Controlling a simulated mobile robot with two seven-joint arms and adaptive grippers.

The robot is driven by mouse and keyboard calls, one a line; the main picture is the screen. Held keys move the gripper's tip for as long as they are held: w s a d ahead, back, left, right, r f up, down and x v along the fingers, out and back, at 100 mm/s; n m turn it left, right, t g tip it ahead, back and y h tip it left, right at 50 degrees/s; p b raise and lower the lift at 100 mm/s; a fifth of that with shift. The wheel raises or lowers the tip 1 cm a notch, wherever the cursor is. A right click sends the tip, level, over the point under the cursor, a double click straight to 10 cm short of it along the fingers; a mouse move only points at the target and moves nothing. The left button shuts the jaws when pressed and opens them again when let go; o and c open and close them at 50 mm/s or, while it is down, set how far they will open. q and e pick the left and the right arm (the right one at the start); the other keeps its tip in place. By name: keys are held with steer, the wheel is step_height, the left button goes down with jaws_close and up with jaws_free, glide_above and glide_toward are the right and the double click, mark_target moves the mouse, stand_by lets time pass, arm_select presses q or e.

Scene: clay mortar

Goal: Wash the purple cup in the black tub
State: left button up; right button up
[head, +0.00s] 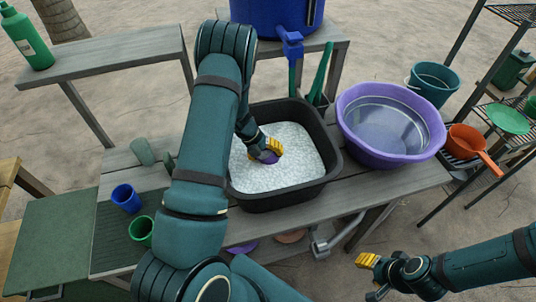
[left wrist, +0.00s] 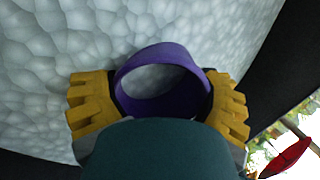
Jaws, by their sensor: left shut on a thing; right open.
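The black tub (head: 285,197) stands on the grey bench, filled with white foam (head: 302,165). My left gripper (head: 271,150) is inside the tub's rim, low over the foam, shut on the purple cup (head: 267,158). In the left wrist view the purple cup (left wrist: 162,52) sits between the yellow fingers (left wrist: 160,100), its round rim showing and foam behind it. Whether the cup dips into the foam is hard to tell. My right gripper (head: 370,277) is open and empty at the lower right, away from the bench.
A purple basin (head: 430,150) stands right of the tub. A blue cup (head: 126,198) and a green cup (head: 141,230) stand at the bench's left. A blue barrel with a tap (head: 291,40) is behind the tub. A shelf rack with an orange pan (head: 466,139) is at right.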

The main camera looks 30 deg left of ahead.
arm_select(q)
steer(key=shift+w+d, duration=0.55)
steer(key=shift+d, duration=0.35)
steer(key=shift+s+a+p, duration=0.2)
steer(key=shift+s+a, duration=0.15)
steer(key=shift+a, duration=0.2)
steer(key=shift+s+a+p, duration=0.2)
steer(key=shift+s+a, duration=0.1)
steer(key=shift+a, duration=0.25)
steer(key=shift+w+d+p, duration=0.15)
steer(key=shift+w+d, duration=0.2)
steer(key=shift+d, duration=0.2)
steer(key=shift+w+d+p, duration=0.15)
steer(key=shift+w+d, duration=0.15)
steer(key=shift+d, duration=0.25)
steer(key=shift+s+a, duration=0.35)
steer(key=shift+a, duration=0.2)
steer(key=shift+s+a, duration=0.3)
steer(key=shift+a, duration=0.25)
steer(key=shift+w+d+p, duration=0.35)
steer(key=shift+d, duration=0.25)
